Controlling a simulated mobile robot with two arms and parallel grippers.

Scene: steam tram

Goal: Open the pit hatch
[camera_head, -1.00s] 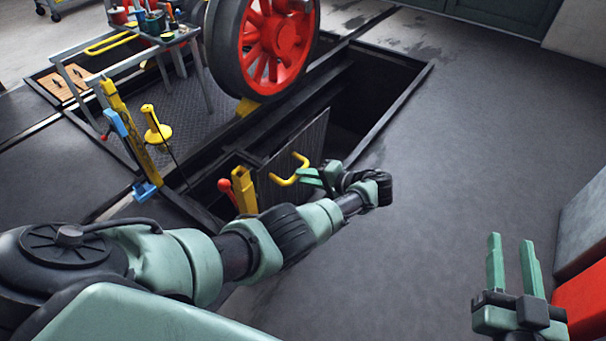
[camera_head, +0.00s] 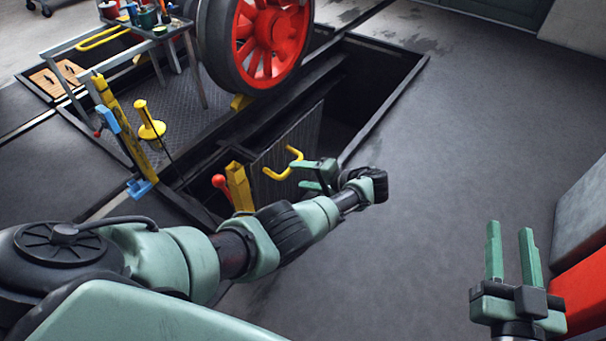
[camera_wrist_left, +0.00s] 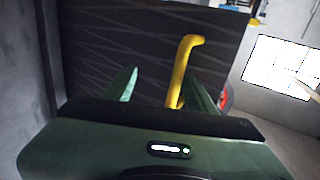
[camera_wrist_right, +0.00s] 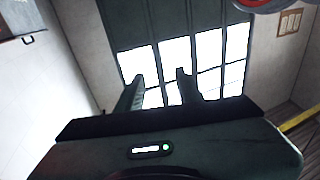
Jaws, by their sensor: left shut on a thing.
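The pit hatch (camera_head: 290,143) is a dark patterned plate standing steeply raised in the pit opening. Its yellow bent handle (camera_head: 284,166) sticks out on the near side. My left gripper (camera_head: 304,175) is at the handle's right end and is shut on it. In the left wrist view the handle (camera_wrist_left: 182,70) rises beside the right finger, with the hatch plate (camera_wrist_left: 110,45) behind it. My right gripper (camera_head: 512,229) is open and empty over the floor at the right. The right wrist view shows its fingers apart before bright windows.
The open pit (camera_head: 375,85) has a dark rim. A red wheel (camera_head: 268,45) stands beyond the hatch. A yellow post (camera_head: 240,187) and red-knobbed lever (camera_head: 221,183) stand left of the handle. Floor right of the pit is clear; a red box (camera_head: 585,292) is at the right edge.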

